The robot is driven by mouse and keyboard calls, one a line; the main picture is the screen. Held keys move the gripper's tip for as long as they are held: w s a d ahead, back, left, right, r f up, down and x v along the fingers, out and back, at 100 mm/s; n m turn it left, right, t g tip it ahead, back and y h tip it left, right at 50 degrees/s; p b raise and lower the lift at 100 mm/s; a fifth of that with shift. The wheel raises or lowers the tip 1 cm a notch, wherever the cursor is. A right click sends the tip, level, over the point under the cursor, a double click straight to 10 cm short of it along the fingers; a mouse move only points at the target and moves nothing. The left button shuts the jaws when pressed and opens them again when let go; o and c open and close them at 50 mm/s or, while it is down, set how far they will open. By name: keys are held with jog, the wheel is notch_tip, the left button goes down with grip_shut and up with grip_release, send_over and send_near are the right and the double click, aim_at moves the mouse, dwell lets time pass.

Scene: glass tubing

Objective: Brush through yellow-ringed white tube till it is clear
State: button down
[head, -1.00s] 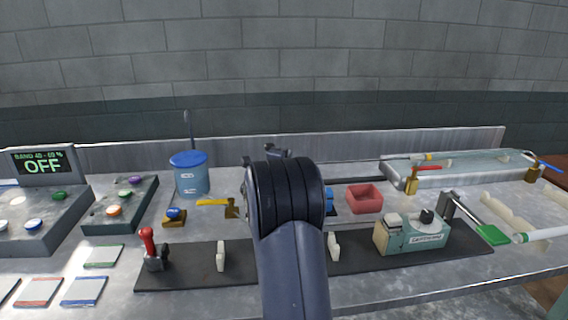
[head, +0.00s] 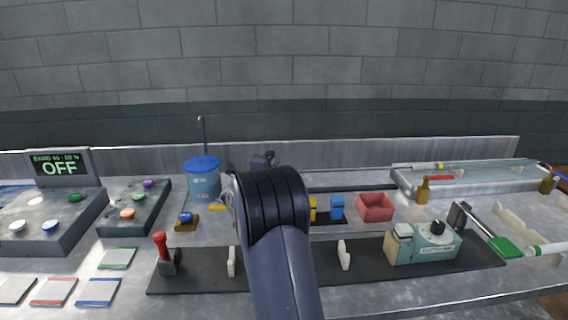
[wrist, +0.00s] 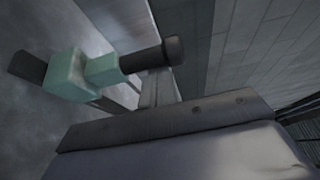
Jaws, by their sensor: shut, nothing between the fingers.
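I cannot pick out a brush for certain; a thin dark rod (head: 201,131) stands upright at the blue bucket (head: 202,180). My gripper (head: 262,160) is beyond my dark arm, mostly hidden, apart from the tube and well to its left. It is shut and empty. In the wrist view a teal body with a dark cylinder (wrist: 150,55) shows above a grey metal edge; I cannot tell what it is.
A teal machine (head: 436,246) and white supports stand on the dark mat (head: 200,282). A red bin (head: 375,207) and a blue block (head: 337,207) sit behind.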

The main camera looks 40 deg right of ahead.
dwell(0.3)
jog(key=s+d+b, duration=0.2)
jog(key=s+d, duration=0.1)
jog(key=v, duration=1)
jog(key=shift+w, duration=0.2)
jog(key=w+a+p+x, duration=0.1)
jog(key=w+x, duration=0.1)
jog(key=x, duration=0.7)
jog(key=shift+p, duration=0.35)
jog(key=shift+w+d, duration=0.15)
